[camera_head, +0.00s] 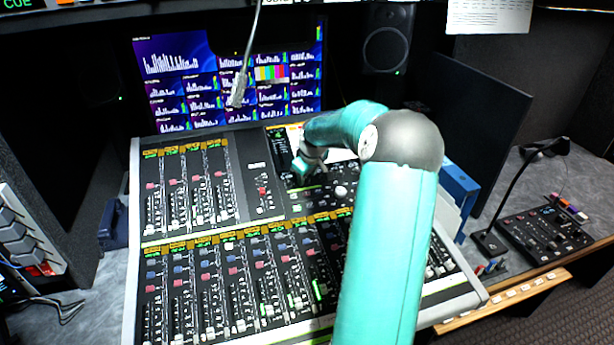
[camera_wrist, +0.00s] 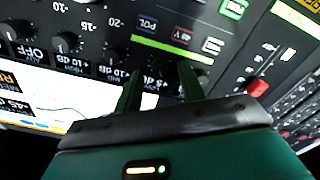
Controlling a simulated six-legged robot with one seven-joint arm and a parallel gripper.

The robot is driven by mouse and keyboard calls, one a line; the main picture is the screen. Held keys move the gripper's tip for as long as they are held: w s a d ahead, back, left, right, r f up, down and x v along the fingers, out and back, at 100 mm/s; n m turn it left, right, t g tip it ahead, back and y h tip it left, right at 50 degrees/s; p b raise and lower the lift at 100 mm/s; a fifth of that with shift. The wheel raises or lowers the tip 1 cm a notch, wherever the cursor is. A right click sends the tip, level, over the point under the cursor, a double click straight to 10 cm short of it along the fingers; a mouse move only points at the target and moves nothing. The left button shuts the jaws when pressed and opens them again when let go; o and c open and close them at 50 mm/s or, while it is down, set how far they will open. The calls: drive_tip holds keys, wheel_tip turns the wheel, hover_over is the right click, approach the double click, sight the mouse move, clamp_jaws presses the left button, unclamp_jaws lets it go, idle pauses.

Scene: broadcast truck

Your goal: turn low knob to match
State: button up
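My gripper (camera_wrist: 159,75) is low over the mixing console's upper panel, with its two dark fingers apart. It also shows in the head view (camera_head: 302,168), small and partly hidden by my wrist. A dark knob (camera_wrist: 161,67) lies between the fingertips in the wrist view, near a "dB" scale. I cannot tell whether the fingers touch it. More dark knobs with white pointers and dB scales stand in a row to the left, including one (camera_wrist: 66,42) and another (camera_wrist: 117,55).
The mixing console (camera_head: 138,270) carries several rows of faders and buttons. Monitors stand behind; a gooseneck microphone (camera_head: 515,185) stands right.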

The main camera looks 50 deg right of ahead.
drive_tip(key=v, duration=1.3)
